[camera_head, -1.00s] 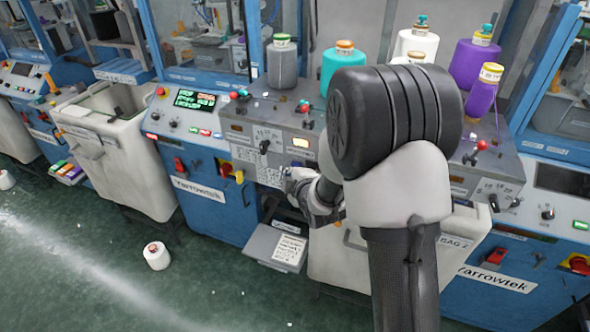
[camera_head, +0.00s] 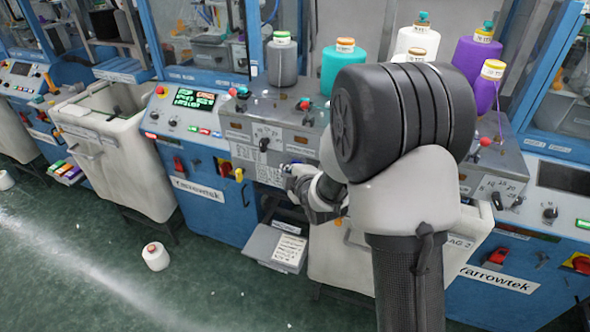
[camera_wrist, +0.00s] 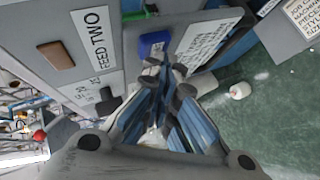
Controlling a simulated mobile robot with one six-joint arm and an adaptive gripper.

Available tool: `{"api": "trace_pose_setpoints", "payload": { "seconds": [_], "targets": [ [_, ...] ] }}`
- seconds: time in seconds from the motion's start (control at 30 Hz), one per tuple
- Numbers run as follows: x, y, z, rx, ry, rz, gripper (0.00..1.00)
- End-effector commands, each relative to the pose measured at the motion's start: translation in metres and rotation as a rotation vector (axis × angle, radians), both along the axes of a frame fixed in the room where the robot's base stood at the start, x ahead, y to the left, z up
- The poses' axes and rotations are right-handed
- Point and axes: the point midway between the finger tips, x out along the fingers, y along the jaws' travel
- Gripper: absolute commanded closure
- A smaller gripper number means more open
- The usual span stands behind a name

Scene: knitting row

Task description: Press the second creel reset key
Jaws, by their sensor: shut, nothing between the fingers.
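The grey creel panel (camera_head: 272,113) shows in the head view, left of my arm. A small brown rectangular key (camera_head: 301,140) sits on it, unlit, above my gripper. In the wrist view a brown rectangular key (camera_wrist: 53,48) is at upper left, beside a "FEED TWO" label (camera_wrist: 93,33); it looks unlit. My gripper (camera_wrist: 167,72) is shut and empty, its tips apart from that key in the picture. In the head view my gripper (camera_head: 297,172) is in front of the panel's lower part, partly hidden by my wrist.
A dark selector knob (camera_head: 264,144) and red and teal knobs stick out of the panel. Yarn cones, including a teal one (camera_head: 343,70), stand above. A grey step box (camera_head: 275,249) is below. A loose cone (camera_head: 155,256) lies on the open green floor.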

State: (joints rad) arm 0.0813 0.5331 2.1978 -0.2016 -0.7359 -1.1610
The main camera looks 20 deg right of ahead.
Motion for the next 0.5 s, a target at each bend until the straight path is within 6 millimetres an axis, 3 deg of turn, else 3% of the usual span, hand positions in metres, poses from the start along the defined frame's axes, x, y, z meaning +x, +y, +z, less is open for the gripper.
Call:
{"api": "trace_pose_setpoints", "payload": {
  "seconds": [0.3, 0.5],
  "targets": [
    [-0.002, 0.002, 0.000, 0.000, 0.000, 0.000, 1.00],
    [-0.017, 0.013, -0.001, 0.000, 0.001, 0.003, 1.00]
  ]
}}
